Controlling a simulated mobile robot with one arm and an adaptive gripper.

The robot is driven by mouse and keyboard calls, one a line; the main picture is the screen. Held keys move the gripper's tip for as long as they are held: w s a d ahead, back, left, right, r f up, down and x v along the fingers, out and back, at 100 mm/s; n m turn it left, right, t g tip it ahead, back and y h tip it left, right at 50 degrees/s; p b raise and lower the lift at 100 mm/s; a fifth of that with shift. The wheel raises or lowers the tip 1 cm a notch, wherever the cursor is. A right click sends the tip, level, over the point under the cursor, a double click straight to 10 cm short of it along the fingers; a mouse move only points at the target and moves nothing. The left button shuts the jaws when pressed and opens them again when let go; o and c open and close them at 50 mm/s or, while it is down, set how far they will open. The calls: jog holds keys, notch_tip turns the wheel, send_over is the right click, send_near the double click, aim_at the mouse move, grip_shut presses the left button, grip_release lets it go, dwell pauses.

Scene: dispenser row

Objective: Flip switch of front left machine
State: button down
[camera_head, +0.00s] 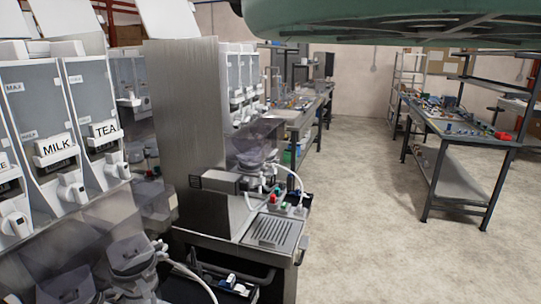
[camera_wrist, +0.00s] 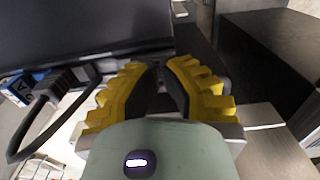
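The nearest machine on the left is a grey dispenser (camera_head: 85,100) with MILK and TEA labels, white spouts and clear funnels below. It is cut off by the picture's left and bottom edges. I cannot make out a switch on it. My gripper (camera_wrist: 162,68) shows in the wrist view, with yellow ribbed fingers and black inner pads. Its fingertips lie close together against a dark background, so I cannot tell whether they touch. I see nothing held. The gripper is not visible in the head view, so its place relative to the dispenser is unclear.
A tall steel cabinet (camera_head: 188,120) separates this dispenser from another dispenser (camera_head: 240,85) behind it. Small red and green parts (camera_head: 272,199) sit above a drip tray (camera_head: 272,232). A workbench (camera_head: 455,125) stands at right. The floor (camera_head: 350,220) between is clear. A black cable (camera_wrist: 35,120) lies left of my gripper.

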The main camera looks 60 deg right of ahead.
jog(key=shift+f+b, duration=0.3)
jog(key=shift+f, duration=0.1)
jog(key=shift+r, duration=0.15)
jog(key=shift+r+p, duration=3)
jog(key=shift+r, duration=0.4)
